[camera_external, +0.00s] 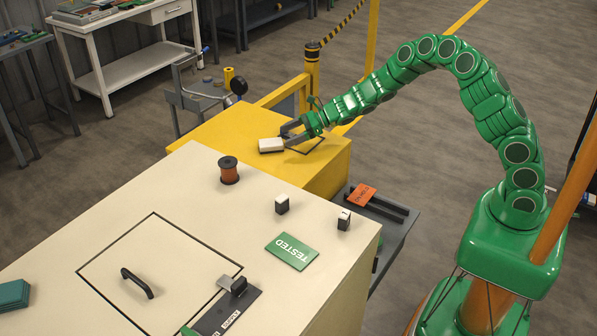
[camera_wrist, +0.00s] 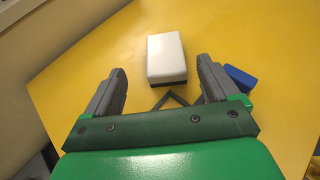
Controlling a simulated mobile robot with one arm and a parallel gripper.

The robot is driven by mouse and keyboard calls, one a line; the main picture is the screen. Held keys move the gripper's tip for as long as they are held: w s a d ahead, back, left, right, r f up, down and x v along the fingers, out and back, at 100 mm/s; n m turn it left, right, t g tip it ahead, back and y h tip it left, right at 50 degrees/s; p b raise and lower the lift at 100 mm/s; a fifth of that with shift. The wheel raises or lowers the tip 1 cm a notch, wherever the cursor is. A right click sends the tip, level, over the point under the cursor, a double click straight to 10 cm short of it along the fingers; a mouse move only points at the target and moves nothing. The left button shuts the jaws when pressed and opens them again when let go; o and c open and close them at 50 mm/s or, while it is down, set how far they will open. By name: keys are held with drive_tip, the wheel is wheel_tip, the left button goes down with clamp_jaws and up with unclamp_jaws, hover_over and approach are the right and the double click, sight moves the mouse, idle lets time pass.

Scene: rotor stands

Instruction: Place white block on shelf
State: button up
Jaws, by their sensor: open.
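The white block (camera_external: 271,145) lies on the yellow surface (camera_external: 320,168), near its edge beside the cream cabinet. In the wrist view the white block (camera_wrist: 166,57) has a dark lower part and sits ahead of the fingertips, roughly centred between them. My gripper (camera_external: 285,136) is open and empty, low over the yellow surface. Its two grey fingers also show in the wrist view (camera_wrist: 162,72). The block looks just beyond the fingertips; I cannot tell whether any finger touches it. I cannot tell which surface is the shelf.
A blue block (camera_wrist: 240,78) lies right of the right finger. The cream cabinet top (camera_external: 180,190) carries a copper spool (camera_external: 229,170), two small black-and-white blocks and a green TESTED plate (camera_external: 292,251). A yellow post (camera_external: 312,68) stands behind. A grey shelf-like ledge (camera_external: 385,222) holds an orange tag (camera_external: 361,195).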

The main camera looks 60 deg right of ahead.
sight(274, 141)
drive_tip(key=shift+w+d+f, duration=0.2)
drive_tip(key=shift+f, duration=0.2)
drive_tip(key=shift+x, duration=3.75)
drive_tip(key=shift+w+r, duration=0.1)
drive_tip(key=shift+r, duration=0.05)
drive_tip(key=shift+c, duration=0.4)
drive_tip(key=c, duration=1)
